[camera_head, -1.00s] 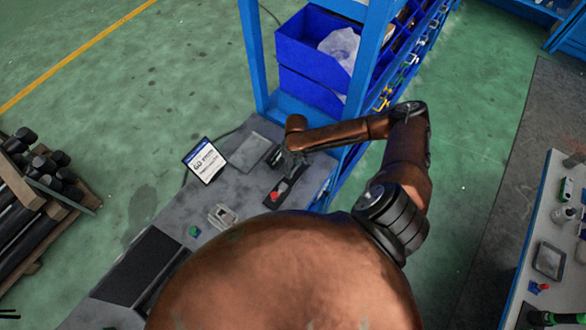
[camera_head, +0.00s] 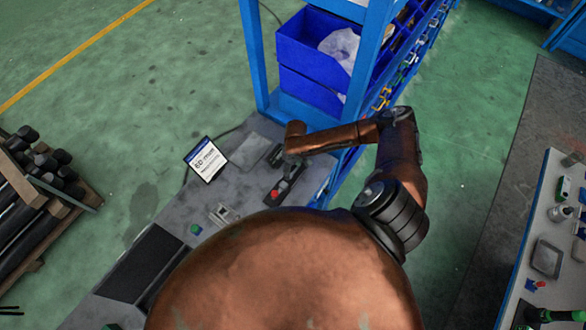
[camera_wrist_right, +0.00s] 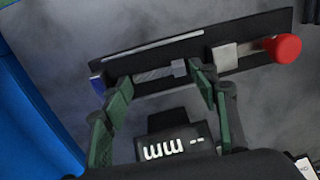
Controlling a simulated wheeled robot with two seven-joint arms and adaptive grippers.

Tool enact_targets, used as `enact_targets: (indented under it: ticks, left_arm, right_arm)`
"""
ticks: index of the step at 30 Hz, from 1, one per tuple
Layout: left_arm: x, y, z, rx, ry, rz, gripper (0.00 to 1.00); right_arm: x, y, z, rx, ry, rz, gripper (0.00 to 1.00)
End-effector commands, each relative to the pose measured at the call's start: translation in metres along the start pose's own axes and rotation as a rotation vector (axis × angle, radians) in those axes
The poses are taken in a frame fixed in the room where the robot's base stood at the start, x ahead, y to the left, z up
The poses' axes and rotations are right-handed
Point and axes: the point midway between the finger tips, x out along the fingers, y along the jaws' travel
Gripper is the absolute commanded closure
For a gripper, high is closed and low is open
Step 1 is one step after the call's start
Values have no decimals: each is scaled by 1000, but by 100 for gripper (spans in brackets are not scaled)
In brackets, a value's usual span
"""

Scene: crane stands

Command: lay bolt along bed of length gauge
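The length gauge (camera_head: 291,184) lies on the grey bench; the right wrist view shows its dark plate (camera_wrist_right: 262,29) with a pale strip, a blue end piece (camera_wrist_right: 97,82), a metal block (camera_wrist_right: 224,55) and a red knob (camera_wrist_right: 283,47). A short grey metal piece, apparently the bolt (camera_wrist_right: 155,74), lies along the bed between blue end and block. My right gripper (camera_wrist_right: 160,85) is over it, its green fingers spread, one near each end of the piece. Contact with the fingertips cannot be told. In the head view my right gripper (camera_head: 291,160) is small and dark. My left gripper is out of view.
The gauge's display (camera_wrist_right: 178,143) shows "mm" and dashes, upside down. A sign (camera_head: 206,159), a grey plate (camera_head: 250,150), a small metal fixture (camera_head: 222,214) and a green item (camera_head: 195,229) are on the bench. A blue rack (camera_head: 252,55) with bins stands behind.

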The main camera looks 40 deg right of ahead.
Motion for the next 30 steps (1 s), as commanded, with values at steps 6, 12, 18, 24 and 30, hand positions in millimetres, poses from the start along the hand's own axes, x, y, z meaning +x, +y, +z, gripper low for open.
enact_targets:
  ticks: [6, 12, 18, 24, 30]
  left_arm:
    - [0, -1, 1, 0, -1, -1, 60]
    - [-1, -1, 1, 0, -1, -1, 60]
    - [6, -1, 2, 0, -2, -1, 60]
    - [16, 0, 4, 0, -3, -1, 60]
    - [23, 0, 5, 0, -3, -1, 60]
  right_arm:
    - [0, 0, 0, 0, 0, 0, 36]
    - [-2, 0, 0, 0, 0, 1, 36]
    - [-25, 1, 0, -2, 2, 2, 36]
    - [-67, 1, -1, -1, 3, 1, 36]
    - [-103, 1, -1, -1, 2, 2, 36]
